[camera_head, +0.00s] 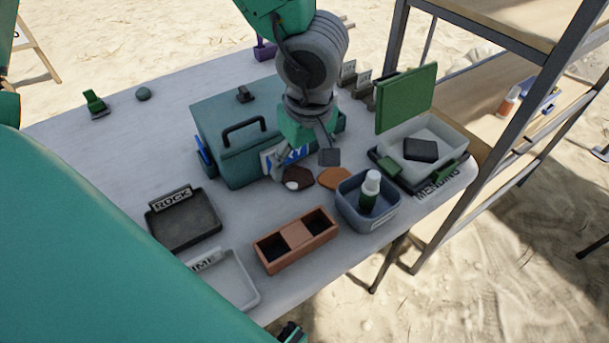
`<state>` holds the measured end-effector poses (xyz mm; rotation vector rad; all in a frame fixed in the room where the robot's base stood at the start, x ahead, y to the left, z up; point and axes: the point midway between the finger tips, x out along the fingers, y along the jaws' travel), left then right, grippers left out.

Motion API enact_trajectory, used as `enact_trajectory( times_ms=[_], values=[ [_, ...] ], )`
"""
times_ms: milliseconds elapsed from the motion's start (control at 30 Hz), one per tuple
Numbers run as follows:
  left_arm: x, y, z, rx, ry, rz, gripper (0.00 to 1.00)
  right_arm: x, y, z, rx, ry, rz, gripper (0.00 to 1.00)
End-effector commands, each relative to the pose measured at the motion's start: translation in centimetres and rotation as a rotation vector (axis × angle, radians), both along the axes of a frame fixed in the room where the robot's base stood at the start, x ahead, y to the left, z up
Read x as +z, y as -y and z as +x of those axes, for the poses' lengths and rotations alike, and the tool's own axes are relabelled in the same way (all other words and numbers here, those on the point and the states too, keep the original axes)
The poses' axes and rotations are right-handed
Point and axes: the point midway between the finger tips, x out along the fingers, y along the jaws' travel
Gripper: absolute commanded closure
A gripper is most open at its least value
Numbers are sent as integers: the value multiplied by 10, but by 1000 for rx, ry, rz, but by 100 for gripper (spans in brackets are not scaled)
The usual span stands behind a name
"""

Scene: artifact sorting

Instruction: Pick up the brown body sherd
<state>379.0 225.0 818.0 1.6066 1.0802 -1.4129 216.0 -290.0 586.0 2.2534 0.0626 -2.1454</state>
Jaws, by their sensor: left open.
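A dark brown sherd (299,174) lies flat on the table in front of the teal toolbox. A lighter orange-brown sherd (335,178) lies just to its right. My left gripper (304,166) points down over the sherds, its fingers spread apart and nothing held between them. One fingertip is near the left side of the dark brown sherd and the other, a dark pad, is above and between the two sherds. The fingers partly hide the dark brown sherd, and I cannot tell whether they touch it. A small pale spot shows at its lower left edge.
The teal toolbox (225,160) stands close behind-left. A blue-grey bin (350,205) with a bottle (369,190), a terracotta divided tray (296,240), a black ROCK tray (183,222) and a white tray (228,280) stand nearby. A clear box (440,135) with green lid stands right.

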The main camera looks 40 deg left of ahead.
Motion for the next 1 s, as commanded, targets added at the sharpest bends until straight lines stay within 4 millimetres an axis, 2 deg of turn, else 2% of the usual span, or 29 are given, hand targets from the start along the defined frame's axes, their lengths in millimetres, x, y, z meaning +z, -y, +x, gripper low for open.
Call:
enact_trajectory(
  times_ms=[167,400,733,800,900,967,1000],
  values=[
    [-16,-4,3,1,-1,-3,23,-10,-1,0,2,1,1,100],
    [-49,0,10,-1,-1,7,23,-31,-1,0,2,0,1,100],
    [-53,-3,10,-1,-1,-1,23,-32,-1,0,1,1,0,100],
    [-54,-4,10,-1,-1,-4,48,-32,-1,0,1,1,1,100],
    [-54,-5,10,0,-1,-5,77,-32,-1,0,2,1,1,100],
    [-54,-5,10,0,-2,-4,77,-32,-1,0,2,1,1,100],
    [-54,-5,10,0,-2,-2,81,-32,-1,0,2,1,1,100]
  ],
)
